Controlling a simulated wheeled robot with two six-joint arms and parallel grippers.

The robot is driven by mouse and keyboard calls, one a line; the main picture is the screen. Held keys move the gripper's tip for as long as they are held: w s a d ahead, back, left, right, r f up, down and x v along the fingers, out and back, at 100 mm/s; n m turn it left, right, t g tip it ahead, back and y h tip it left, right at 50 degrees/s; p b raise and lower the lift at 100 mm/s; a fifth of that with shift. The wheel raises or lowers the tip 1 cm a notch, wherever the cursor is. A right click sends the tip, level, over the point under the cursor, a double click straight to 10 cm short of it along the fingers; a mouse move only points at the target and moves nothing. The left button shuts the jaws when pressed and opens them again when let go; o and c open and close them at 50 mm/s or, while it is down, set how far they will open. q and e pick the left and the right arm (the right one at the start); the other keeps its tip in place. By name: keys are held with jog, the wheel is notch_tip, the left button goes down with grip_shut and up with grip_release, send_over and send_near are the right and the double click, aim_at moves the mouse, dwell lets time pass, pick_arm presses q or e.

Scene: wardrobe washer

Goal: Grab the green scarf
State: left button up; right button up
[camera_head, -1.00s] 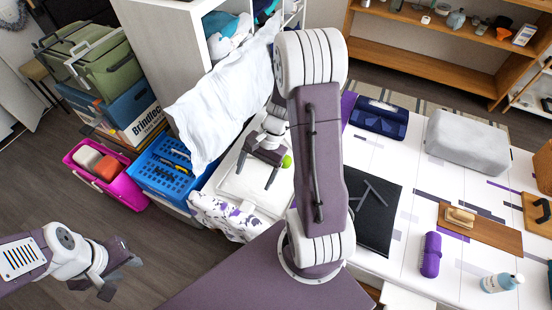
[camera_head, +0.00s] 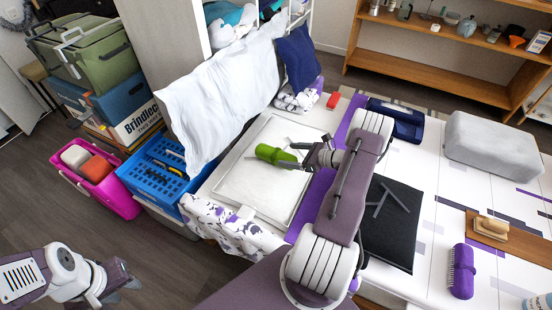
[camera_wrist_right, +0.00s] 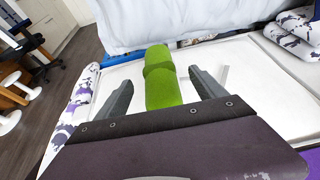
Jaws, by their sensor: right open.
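The green scarf (camera_head: 276,156) is a rolled bright green bundle at the white tray (camera_head: 236,193). My right gripper (camera_head: 296,155) is at the scarf's right end in the head view. In the right wrist view, the scarf (camera_wrist_right: 161,78) lies between the two spread fingers of the right gripper (camera_wrist_right: 160,80), with gaps on both sides. Its near end is hidden behind the gripper body. My left gripper (camera_head: 122,277) is at the lower left, away from the scarf, and its fingers are too unclear to read.
A white cloth (camera_head: 222,95) hangs beside the tray. A blue basket (camera_head: 145,175) and a pink bin (camera_head: 122,200) stand to the left. A black mat (camera_head: 395,240), a purple brush (camera_head: 461,272) and a grey block (camera_head: 492,147) lie on the table to the right.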

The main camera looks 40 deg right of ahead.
aim_at(279, 153)
jog(key=b+x, duration=0.1)
jog(key=x, duration=0.3)
jog(key=shift+w+a, duration=0.15)
jog(key=shift+a, duration=0.05)
jog(key=shift+w+a, duration=0.15)
jog(key=shift+w, duration=0.2)
grip_shut()
jog(key=shift+r, duration=0.1)
jog(key=r, duration=0.2)
jog(key=r+p, duration=0.1)
jog(key=r, duration=0.1)
jog(key=shift+w+r+p, duration=0.25)
jog(key=shift+r+p, duration=0.05)
jog(key=shift+r, duration=0.05)
jog(key=w+r+p, duration=0.1)
jog(key=w+r, duration=0.5)
jog(key=w, duration=0.5)
jog(key=shift+d, duration=0.45)
